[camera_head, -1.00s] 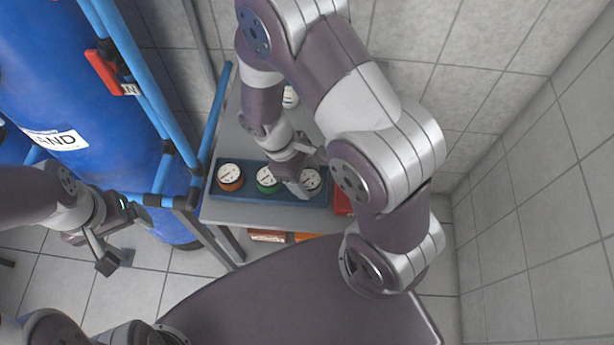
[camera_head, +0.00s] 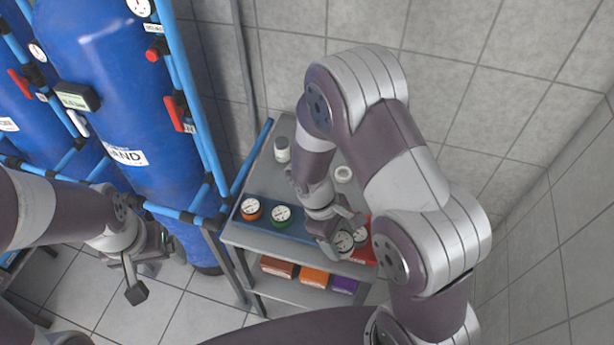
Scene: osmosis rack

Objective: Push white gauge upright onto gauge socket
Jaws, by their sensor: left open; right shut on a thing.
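A white-faced gauge (camera_head: 344,241) is between the fingers of my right gripper (camera_head: 342,234), over the right end of the blue tray on the grey rack. My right gripper is shut on it, and the fingers and wrist cover part of it. A second dial face (camera_head: 361,236) shows just beside it, partly hidden. An orange-rimmed gauge (camera_head: 250,208) and a green-rimmed gauge (camera_head: 281,215) sit in the blue tray (camera_head: 300,232). My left gripper (camera_head: 154,266) is open and empty, left of the rack and low. I cannot make out the gauge socket.
Blue tanks (camera_head: 110,90) with blue pipes (camera_head: 190,110) stand at the left. A white bottle (camera_head: 282,149) and a small white round thing (camera_head: 343,174) stand on the rack's back part. A red bin (camera_head: 360,255) is at the right, and coloured boxes (camera_head: 314,276) lie on the lower shelf.

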